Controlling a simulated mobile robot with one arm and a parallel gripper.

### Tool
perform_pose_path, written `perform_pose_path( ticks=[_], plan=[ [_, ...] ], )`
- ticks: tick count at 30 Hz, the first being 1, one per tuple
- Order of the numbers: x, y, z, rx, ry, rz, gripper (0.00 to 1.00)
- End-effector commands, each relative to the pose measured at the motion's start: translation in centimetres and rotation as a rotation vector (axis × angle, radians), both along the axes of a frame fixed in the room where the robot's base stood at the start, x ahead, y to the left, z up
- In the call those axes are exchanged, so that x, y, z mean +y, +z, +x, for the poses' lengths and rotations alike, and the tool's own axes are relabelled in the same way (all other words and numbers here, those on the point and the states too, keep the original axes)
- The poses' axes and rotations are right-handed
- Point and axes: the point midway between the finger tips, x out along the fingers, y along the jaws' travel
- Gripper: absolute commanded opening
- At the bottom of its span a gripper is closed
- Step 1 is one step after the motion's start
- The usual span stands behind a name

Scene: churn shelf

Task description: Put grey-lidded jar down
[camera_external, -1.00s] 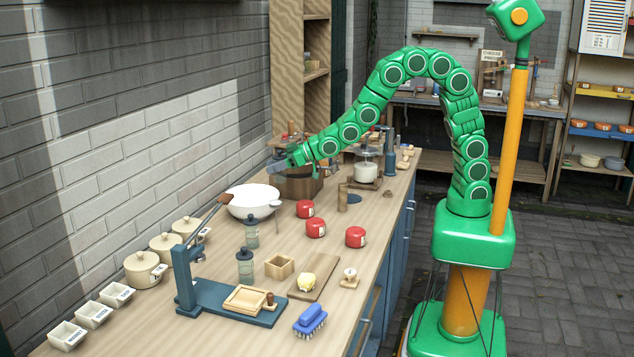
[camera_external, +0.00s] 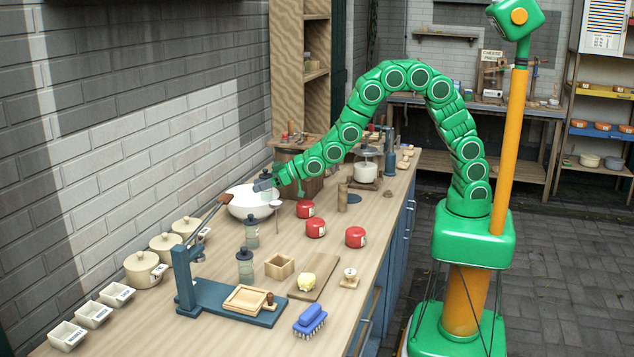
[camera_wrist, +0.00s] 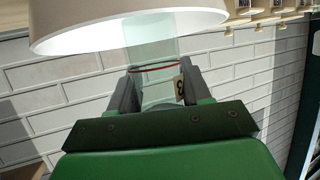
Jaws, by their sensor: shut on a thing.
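My gripper (camera_external: 270,183) is low over the counter, beside the white bowl (camera_external: 247,203). It is shut on a clear glass jar with a thin red band and a small tag; the jar shows best in the wrist view (camera_wrist: 152,48), between the two dark fingers (camera_wrist: 156,88). The fingers hide its lid end there. In the external view its pale glass overlaps the bowl's rim; I cannot tell whether it touches anything. Two similar jars with grey lids, a farther one (camera_external: 251,233) and a nearer one (camera_external: 245,266), stand upright on the counter (camera_external: 215,250).
Red tins (camera_external: 316,228) stand to the right of the bowl. Cream lidded pots (camera_external: 144,270) line the wall side. A blue press stand (camera_external: 183,280), an open wooden box (camera_external: 279,267) and a board (camera_external: 312,284) are nearer. A wooden tub (camera_external: 303,188) stands behind the gripper.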

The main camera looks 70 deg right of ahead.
Motion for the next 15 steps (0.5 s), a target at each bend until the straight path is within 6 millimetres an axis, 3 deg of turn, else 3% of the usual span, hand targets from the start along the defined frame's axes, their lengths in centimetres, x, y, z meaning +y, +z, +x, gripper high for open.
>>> perform_pose_path(
  ticks=[6,15],
  plan=[
    [0.0,-2.3,-0.1,0.001,0.000,0.000,0.13],
    [0.0,-2.4,-0.1,0.000,0.000,0.000,0.13]
  ],
)
